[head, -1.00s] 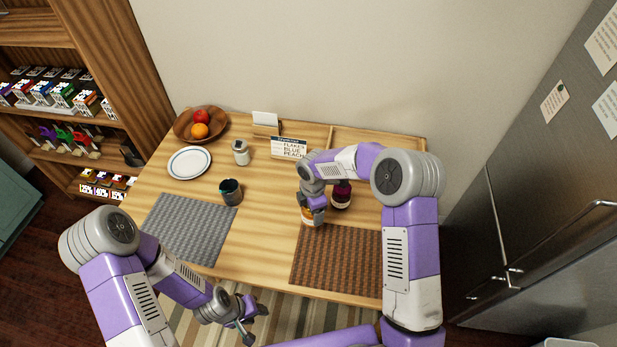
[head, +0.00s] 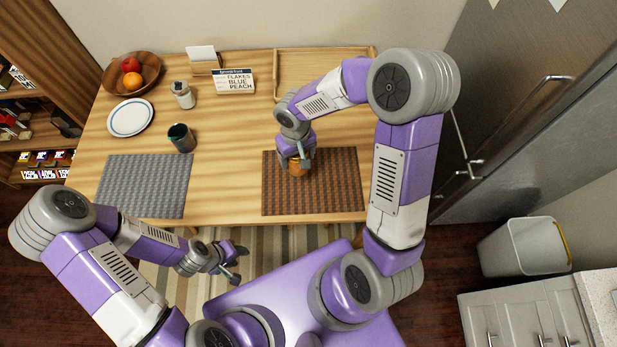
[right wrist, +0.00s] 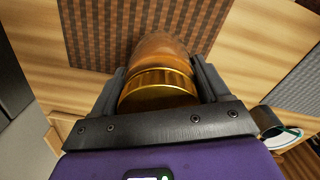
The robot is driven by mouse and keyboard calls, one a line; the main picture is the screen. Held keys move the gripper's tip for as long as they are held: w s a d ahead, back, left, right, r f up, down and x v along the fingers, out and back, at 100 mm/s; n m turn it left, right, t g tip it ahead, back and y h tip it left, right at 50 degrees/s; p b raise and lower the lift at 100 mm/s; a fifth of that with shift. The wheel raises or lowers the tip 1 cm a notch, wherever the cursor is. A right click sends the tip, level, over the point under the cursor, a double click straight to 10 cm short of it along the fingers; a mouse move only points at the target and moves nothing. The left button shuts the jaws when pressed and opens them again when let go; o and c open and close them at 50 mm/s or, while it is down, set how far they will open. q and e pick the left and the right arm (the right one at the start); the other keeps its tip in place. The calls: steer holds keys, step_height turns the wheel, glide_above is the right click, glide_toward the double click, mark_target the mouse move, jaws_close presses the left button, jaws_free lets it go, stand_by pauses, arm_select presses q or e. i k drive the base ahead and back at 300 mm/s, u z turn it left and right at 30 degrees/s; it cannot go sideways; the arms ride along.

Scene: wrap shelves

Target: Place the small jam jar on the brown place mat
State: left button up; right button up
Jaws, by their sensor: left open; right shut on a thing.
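The small jam jar (head: 297,170), orange with a gold lid, is held in my right gripper (head: 299,161). In the right wrist view the jar (right wrist: 162,50) sits between both fingers, lid towards the palm. The brown place mat (head: 325,190) lies at the table's front right, and the jar is over its upper left part. The mat also shows behind the jar in the right wrist view (right wrist: 95,30). I cannot tell whether the jar touches the mat. My left gripper (head: 236,264) is open and empty, in front of the table edge.
A grey mat (head: 145,185) lies at the left. A wooden tray (head: 345,61) is at the back right. Most of the brown mat is clear.

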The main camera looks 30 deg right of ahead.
mark_target(311, 179)
steer(key=u, duration=1.45)
steer(key=k, duration=0.8)
steer(key=z, duration=1.1)
